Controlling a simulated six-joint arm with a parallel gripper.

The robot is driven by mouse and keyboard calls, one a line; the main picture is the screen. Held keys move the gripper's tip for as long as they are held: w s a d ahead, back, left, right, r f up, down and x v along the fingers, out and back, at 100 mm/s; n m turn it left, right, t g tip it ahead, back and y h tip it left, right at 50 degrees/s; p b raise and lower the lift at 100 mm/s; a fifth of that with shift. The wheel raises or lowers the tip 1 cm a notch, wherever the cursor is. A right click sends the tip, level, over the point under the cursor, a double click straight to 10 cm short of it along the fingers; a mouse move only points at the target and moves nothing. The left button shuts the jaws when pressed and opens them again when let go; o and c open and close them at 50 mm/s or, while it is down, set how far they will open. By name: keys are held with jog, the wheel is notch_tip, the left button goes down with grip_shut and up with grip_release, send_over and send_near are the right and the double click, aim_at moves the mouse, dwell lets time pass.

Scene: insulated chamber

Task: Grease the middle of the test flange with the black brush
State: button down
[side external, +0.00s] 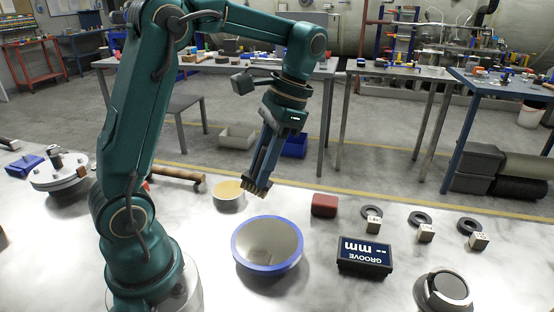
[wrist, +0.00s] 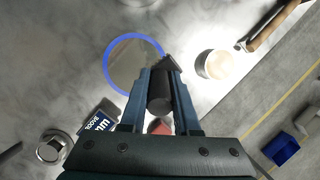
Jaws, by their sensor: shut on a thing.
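The round disc with a blue rim and a smooth grey middle, seemingly the test flange (side external: 268,243), lies on the pale bench; the wrist view shows part of it (wrist: 128,62). My gripper (side external: 264,172) points down, tilted, above the bench behind the flange. It is shut on the black brush (wrist: 159,95), whose dark handle sits between the fingers.
A red block (side external: 324,205), a black "GROOVE -- mm" display (side external: 364,256), and several rings and small cubes lie to the right. A round metal device (side external: 444,291) is at front right. A wooden-handled tool (side external: 178,174) and a bolted white flange (side external: 60,172) lie left.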

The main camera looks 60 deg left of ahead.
jog(key=shift+f, duration=3.5)
jog(key=shift+s+d+f, duration=0.15)
jog(key=shift+d+f, duration=0.05)
jog(key=shift+f, duration=0.05)
jog(key=shift+s+d, duration=2.65)
jog(key=w+a, duration=0.5)
jog(key=shift+w+a, duration=0.35)
jog(key=shift+w+d, duration=0.5)
jog(key=shift+s+d, duration=2.65)
jog(key=shift+d, duration=0.1)
jog(key=shift+w+a+f, duration=0.1)
jog(key=shift+w+a, duration=2.65)
jog(key=shift+s+r, duration=0.1)
jog(key=shift+r, duration=4)
